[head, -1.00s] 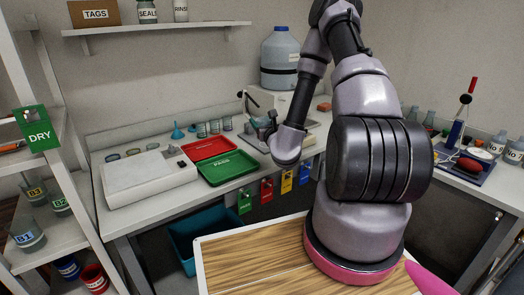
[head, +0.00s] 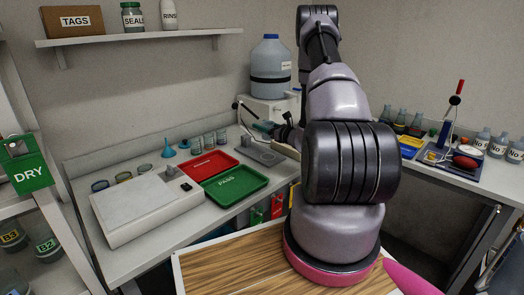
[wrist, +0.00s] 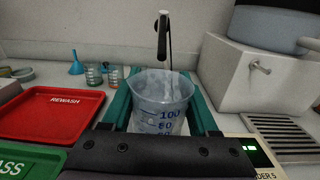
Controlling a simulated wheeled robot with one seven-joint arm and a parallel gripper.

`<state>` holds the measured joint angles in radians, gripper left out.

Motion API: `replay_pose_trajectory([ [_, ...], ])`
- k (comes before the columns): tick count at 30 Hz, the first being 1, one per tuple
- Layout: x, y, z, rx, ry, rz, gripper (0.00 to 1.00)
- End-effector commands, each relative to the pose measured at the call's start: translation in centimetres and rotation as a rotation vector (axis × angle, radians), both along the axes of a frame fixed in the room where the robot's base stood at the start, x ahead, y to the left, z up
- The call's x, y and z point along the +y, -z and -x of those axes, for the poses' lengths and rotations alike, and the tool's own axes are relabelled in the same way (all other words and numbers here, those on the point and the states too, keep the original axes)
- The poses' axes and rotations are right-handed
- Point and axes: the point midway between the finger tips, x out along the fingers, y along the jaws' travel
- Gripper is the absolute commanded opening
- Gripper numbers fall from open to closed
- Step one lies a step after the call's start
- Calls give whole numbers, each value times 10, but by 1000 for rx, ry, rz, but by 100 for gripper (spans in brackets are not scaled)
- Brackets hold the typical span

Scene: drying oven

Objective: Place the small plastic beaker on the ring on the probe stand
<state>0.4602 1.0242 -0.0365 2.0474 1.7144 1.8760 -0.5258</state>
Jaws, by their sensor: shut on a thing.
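The small plastic beaker (wrist: 160,105) is clear, with blue volume marks, and stands upright between the teal fingers of my gripper (wrist: 160,78) in the wrist view. My gripper is shut on it. The probe stand (wrist: 163,35) shows just behind the beaker as a thin bent arm with a black probe; its ring and lower part are hidden. In the head view, the probe stand's arm (head: 238,104) rises left of my gripper (head: 268,127), and its grey base lies below. The beaker cannot be made out in the head view.
A red REWASH tray (head: 210,164) and a green PASS tray (head: 235,184) lie left of the stand. Several small beakers (wrist: 95,75) and a blue funnel (wrist: 76,64) stand behind. A large tank (head: 270,70) with a spigot (wrist: 260,66) stands at the back right.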

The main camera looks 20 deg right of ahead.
Motion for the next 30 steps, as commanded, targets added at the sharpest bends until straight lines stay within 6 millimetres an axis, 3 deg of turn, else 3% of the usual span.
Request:
replay_pose_trajectory([
  [6, 0, 36, 1, 2, 0, -2, 0],
  [13, 0, 52, 0, -1, 1, -1, 0],
  [19, 1, 80, 0, 0, 1, -1, 0],
  [30, 0, 86, 0, -1, 2, 0, 0],
])
